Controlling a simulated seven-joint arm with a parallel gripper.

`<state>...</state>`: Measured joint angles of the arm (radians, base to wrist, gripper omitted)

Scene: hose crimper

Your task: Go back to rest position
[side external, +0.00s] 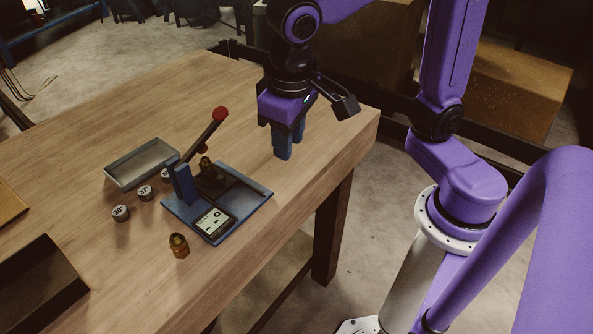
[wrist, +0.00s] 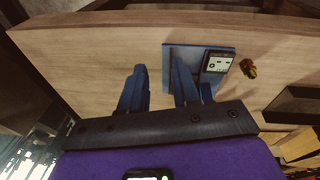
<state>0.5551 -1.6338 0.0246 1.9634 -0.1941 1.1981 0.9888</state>
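My gripper (side external: 288,146) hangs over the right part of the wooden table, to the right of the crimper and apart from it. The crimper's blue base plate (side external: 255,196) lies on the table. Its lever (side external: 203,139) is tilted up to the right and ends in a red knob (side external: 220,114). A small display (side external: 214,223) sits on the plate's near corner.
A brass fitting (side external: 180,246) stands on the table near the plate; the wrist view shows it too (wrist: 248,68). Several round numbered pieces (side external: 145,193) and a shallow grey tray (side external: 119,174) are left of the crimper. A dark box (side external: 35,285) is at lower left. The back table is clear.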

